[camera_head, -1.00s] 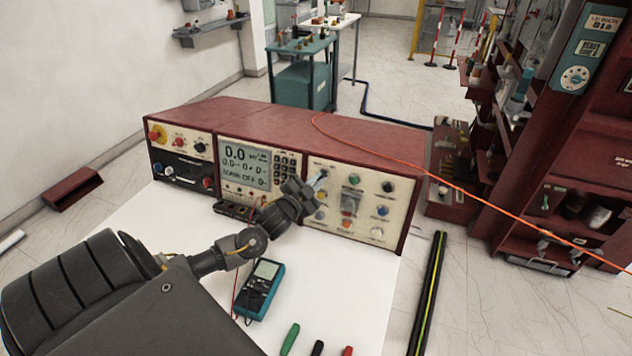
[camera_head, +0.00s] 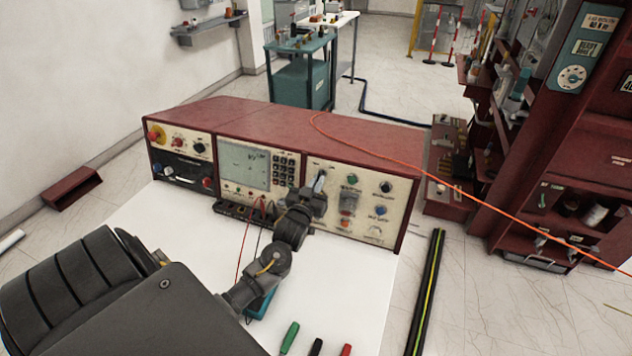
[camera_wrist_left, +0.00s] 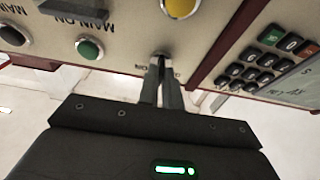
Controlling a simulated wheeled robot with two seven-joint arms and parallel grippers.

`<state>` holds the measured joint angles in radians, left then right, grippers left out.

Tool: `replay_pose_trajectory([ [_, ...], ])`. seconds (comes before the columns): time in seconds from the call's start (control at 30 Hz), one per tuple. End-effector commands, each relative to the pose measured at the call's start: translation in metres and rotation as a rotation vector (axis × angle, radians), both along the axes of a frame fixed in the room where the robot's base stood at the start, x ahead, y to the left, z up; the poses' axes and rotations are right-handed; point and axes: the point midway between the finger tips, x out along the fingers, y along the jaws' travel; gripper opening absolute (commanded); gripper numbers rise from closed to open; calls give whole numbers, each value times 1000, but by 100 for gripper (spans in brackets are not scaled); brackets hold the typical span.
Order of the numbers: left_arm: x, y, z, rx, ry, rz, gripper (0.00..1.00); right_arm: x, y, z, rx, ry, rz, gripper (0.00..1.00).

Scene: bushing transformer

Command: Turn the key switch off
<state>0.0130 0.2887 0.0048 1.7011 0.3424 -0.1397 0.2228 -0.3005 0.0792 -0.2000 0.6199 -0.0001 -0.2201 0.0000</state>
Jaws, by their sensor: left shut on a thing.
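The red test console has a cream right-hand panel (camera_head: 360,205) with several knobs and buttons. The key switch (camera_wrist_left: 160,55) is at that panel's upper left corner, mostly hidden by my fingers. My left gripper (camera_head: 321,181) reaches up to it from the front. In the left wrist view, the left gripper (camera_wrist_left: 161,78) has its two fingers close together, shut on the key at the panel. The key's exact angle is hidden. My right gripper is not in view.
The console's display (camera_head: 245,166) is pale with only faint marks. A green button (camera_wrist_left: 89,48) and a yellow button (camera_wrist_left: 180,6) are close to the fingers. A multimeter (camera_head: 258,304) is mostly behind my arm. Green, black and red-handled tools lie at the white table's front.

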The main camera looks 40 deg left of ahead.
Motion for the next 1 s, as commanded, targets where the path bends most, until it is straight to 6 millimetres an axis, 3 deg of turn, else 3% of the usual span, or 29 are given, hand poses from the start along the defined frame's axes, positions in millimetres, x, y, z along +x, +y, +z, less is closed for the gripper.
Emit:
replay_pose_trajectory([
  [0.6, 2, -6, 3, -514, -179, 131, 0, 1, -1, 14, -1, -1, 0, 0],
  [1.0, 3, -7, 3, -699, -244, 179, 0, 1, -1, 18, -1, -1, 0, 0],
])
